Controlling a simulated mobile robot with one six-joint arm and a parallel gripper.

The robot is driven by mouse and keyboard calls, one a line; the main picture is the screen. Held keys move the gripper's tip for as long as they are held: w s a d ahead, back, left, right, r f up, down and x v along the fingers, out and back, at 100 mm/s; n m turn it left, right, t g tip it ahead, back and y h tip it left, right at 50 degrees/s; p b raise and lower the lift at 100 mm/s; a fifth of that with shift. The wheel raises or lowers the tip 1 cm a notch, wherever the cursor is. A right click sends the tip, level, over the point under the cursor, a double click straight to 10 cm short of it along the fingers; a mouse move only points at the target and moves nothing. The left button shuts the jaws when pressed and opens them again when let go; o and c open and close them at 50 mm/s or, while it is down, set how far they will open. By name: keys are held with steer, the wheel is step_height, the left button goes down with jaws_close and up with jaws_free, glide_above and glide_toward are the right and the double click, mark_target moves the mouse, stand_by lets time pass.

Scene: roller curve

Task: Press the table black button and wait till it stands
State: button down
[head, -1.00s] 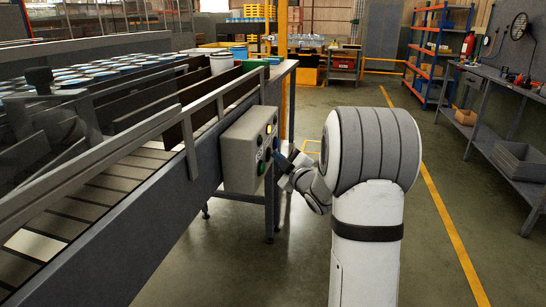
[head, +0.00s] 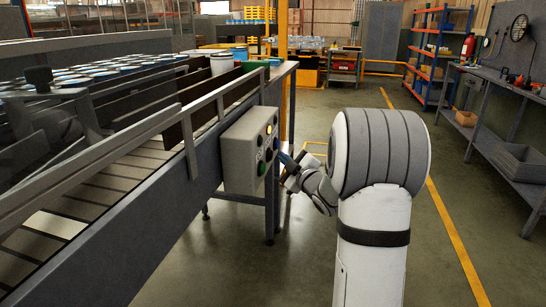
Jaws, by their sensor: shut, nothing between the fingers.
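A grey control box (head: 238,153) is fixed to the side of the conveyor table. Its face carries several buttons, with a lit yellow one (head: 269,129) near the top and a green one (head: 261,168) low on the left. A dark button (head: 276,144) shows at the right side of the face. My gripper (head: 281,158) is shut and empty, its tip close to the right side of the box face. I cannot tell whether the tip touches a button. My arm's large white joint hides part of the floor behind it.
The conveyor (head: 100,195) with slats and a side rail runs along the left, with many blue-topped cans (head: 75,77) behind dividers. A workbench (head: 500,90) stands at the right. The floor between is clear, with a yellow line (head: 450,240).

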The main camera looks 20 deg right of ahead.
steer(key=s+d, duration=0.2)
steer(key=d, duration=0.2)
steer(key=shift+s+d+b, duration=0.1)
steer(key=shift+s+b, duration=0.2)
steer(key=shift+s, duration=0.1)
stand_by(0.5)
steer(key=s+a+r+m+g+h+p, duration=0.6)
steer(key=s+r+m+p, duration=0.15)
steer(key=p, duration=0.25)
steer(key=s+a+r+m+g+y+p, duration=0.1)
steer(key=s+a+g+p, duration=0.3)
steer(key=s, duration=0.9)
steer(key=s+a+r+m+g+y+p, duration=0.1)
steer(key=s+a+r+m+g+p, duration=0.1)
steer(key=s+a+g+p, duration=0.3)
steer(key=s+a+m+g, duration=0.1)
steer(key=s+a, duration=0.3)
steer(key=s, duration=0.3)
steer(key=shift+s+a+y, duration=0.35)
steer(key=shift+y, duration=0.05)
